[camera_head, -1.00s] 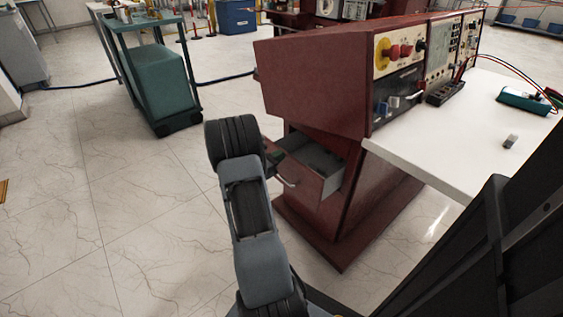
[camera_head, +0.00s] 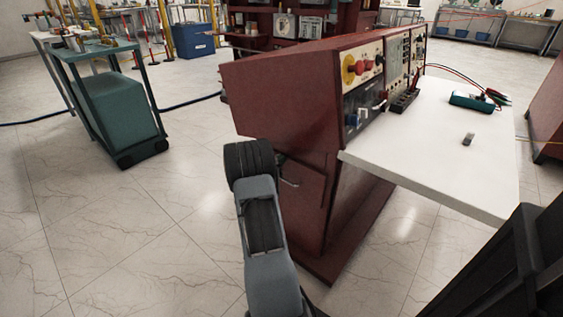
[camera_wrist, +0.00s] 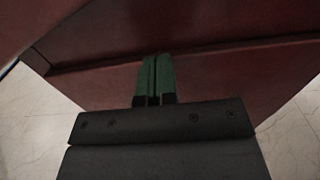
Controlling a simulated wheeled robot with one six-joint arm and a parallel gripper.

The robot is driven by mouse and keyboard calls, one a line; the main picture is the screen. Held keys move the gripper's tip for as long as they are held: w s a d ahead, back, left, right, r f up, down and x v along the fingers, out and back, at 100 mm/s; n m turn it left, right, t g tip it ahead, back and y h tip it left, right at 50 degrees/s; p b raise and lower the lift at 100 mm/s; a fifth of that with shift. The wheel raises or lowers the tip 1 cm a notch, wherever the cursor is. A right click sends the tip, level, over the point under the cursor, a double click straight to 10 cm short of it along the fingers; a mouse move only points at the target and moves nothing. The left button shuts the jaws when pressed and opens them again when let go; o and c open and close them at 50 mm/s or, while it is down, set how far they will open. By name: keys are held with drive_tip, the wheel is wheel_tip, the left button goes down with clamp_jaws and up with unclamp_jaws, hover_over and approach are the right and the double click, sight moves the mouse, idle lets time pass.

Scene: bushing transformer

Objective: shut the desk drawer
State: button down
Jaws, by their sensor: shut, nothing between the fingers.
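The dark red desk (camera_head: 285,100) stands in the middle of the head view. Its drawer front (camera_head: 308,195) looks flush or nearly flush with the desk, and no open drawer box shows. A small handle (camera_head: 290,183) sticks out beside my arm. My gripper is hidden behind my arm in the head view. In the wrist view, the green fingers of my gripper (camera_wrist: 156,72) are together, empty, and up against or very close to a dark red panel (camera_wrist: 225,75). I cannot tell whether they touch it.
A white tabletop (camera_head: 430,150) extends right from the desk, with a teal meter (camera_head: 472,101) and a small grey object (camera_head: 468,139) on it. A green cart (camera_head: 115,110) stands at the left. The tiled floor between is clear.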

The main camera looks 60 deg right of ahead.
drive_tip(key=shift+s+d+r, duration=0.1)
drive_tip(key=shift+d+r, duration=0.15)
drive_tip(key=shift+d, duration=0.05)
drive_tip(key=shift+a+f, duration=0.1)
drive_tip(key=shift+a, duration=0.45)
drive_tip(key=w+a+p, duration=0.1)
drive_tip(key=a+p, duration=0.2)
drive_tip(key=a, duration=1)
drive_tip(key=shift+w+a+f, duration=0.15)
drive_tip(key=shift+a, duration=0.1)
